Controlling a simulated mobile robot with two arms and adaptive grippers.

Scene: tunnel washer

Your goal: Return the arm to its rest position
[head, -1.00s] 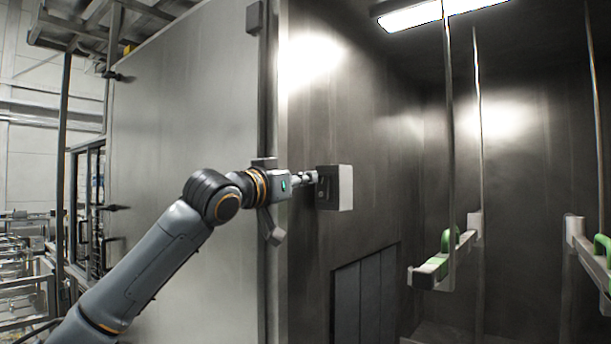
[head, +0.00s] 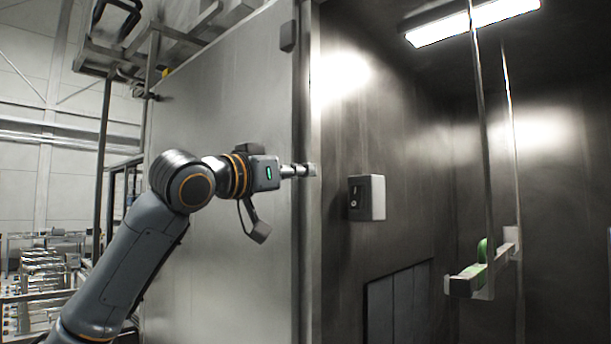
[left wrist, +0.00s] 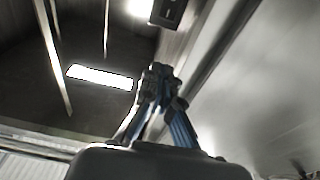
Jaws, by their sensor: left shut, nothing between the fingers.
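My left arm comes in from the lower left in the head view. My left gripper (head: 309,170) is shut and empty, pointing right in front of the door-frame edge of the metal wall. It is to the left of a small grey control box (head: 367,197) with a dark button panel on the inner wall, with a gap between them. In the left wrist view the closed fingers of the left gripper (left wrist: 158,72) point up, and the control box's dark face (left wrist: 168,12) shows at the top. My right gripper is in no view.
A large metal side panel (head: 220,150) stands behind my arm. To the right is a dark chamber with a ceiling lamp (head: 475,22) and a hanging bar with a green part (head: 480,270). Racks (head: 40,280) stand at the far left.

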